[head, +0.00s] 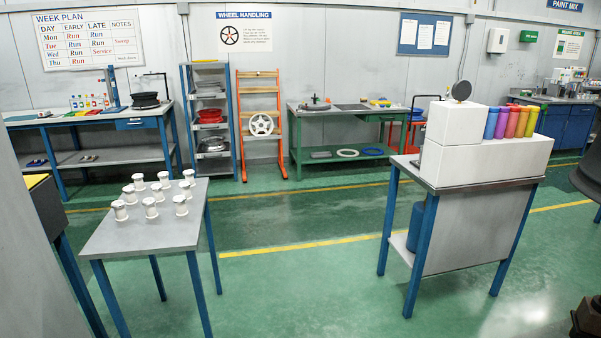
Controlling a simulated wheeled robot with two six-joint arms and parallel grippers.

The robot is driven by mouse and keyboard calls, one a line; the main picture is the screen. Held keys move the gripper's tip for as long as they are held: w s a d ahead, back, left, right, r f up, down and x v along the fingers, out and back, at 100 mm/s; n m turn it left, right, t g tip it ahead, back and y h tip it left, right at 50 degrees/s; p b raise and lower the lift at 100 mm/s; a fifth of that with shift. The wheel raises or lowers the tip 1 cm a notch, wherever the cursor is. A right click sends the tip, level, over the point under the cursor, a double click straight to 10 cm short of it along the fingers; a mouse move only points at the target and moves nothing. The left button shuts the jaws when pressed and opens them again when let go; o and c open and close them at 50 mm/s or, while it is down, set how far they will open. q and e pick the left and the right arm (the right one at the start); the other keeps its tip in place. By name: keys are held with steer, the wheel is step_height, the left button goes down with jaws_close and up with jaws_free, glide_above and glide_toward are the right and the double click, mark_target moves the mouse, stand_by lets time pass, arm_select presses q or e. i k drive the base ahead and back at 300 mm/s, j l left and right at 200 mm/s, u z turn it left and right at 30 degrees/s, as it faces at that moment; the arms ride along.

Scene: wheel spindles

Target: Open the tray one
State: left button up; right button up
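I cannot make out anything marked as tray one. A blue drawer (136,124) under the left back bench looks shut. A grey shelf rack (186,112) at the back wall holds grey items and a red one, too small to tell whether they are trays. Several white wheel spindles (151,207) stand upright on a grey table (120,238) at the left front. Neither of my grippers can be made out in the head view.
A blue-legged stand (475,226) at the right carries white blocks (490,158) and a row of coloured cylinders (514,122). An orange rack (260,87) with a white wheel (261,125) stands at the back. Green floor (300,285) is clear between table and stand.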

mark_target(193, 96)
steer(key=i+j+z, duration=0.1)
steer(key=i+z, duration=0.35)
steer(key=i, duration=1.3)
steer(key=i+u, duration=0.15)
steer(key=i, duration=0.45)
steer(key=i+u, duration=0.15)
steer(key=i, duration=0.45)
steer(key=i+l+u, duration=0.15)
steer(key=i, duration=0.4)
steer(key=i+u, duration=0.15)
steer(key=i, duration=0.7)
steer(key=i+u, duration=0.15)
steer(key=i, duration=0.7)
steer(key=i+j+z, duration=0.1)
steer(key=i, duration=0.3)
steer(key=i+j+z, duration=0.1)
steer(key=i, duration=0.35)
steer(key=i+j+z, duration=0.1)
steer(key=i+j, duration=0.15)
steer(key=i, duration=0.15)
steer(key=i+j+z, duration=0.1)
steer(key=i, duration=0.3)
steer(key=i+j+z, duration=0.45)
steer(key=j, duration=0.15)
steer(key=i+j+z, duration=0.25)
steer(key=j+z, duration=0.2)
steer(key=j, duration=0.25)
steer(key=i+j+z, duration=0.1)
steer(key=j+z, duration=0.15)
steer(key=j, duration=0.15)
